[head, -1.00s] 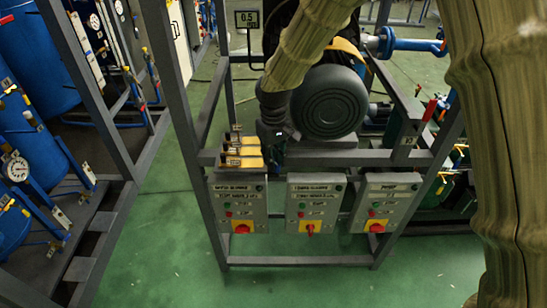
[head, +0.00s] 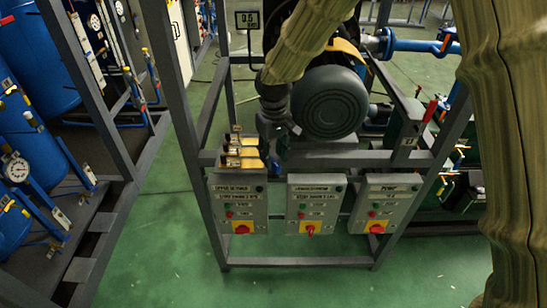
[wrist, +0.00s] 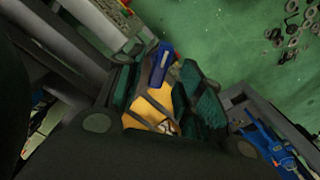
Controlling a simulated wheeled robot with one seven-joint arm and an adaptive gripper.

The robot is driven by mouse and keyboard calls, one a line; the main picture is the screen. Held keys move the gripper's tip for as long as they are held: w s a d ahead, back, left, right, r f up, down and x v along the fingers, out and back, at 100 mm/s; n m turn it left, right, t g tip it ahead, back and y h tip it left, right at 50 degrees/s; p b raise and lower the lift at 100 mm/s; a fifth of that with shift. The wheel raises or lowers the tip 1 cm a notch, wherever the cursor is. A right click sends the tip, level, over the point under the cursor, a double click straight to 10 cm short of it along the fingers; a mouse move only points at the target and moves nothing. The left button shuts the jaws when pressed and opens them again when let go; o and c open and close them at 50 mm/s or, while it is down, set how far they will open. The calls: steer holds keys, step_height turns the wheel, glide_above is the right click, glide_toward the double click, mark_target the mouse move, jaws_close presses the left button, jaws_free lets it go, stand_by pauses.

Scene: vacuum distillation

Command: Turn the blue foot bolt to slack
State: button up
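The blue foot bolt (wrist: 160,64) shows in the wrist view as a blue bar above a yellow foot (wrist: 155,105). In the head view a small blue part (head: 276,166) shows just below my gripper (head: 272,150), at the rack's upper beam. In the wrist view my gripper (wrist: 160,88) has its dark green finger pads on either side of the bolt, with gaps visible between pads and bolt. It looks open. The bolt's lower end and any contact with the fingers are hidden.
Several yellow feet (head: 232,161) sit on the grey beam left of my gripper. Three control boxes (head: 238,205) hang below it. Green floor (head: 165,240) lies open at the front left.

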mark_target(273, 161)
step_height(273, 161, up, 10)
stand_by(0.4)
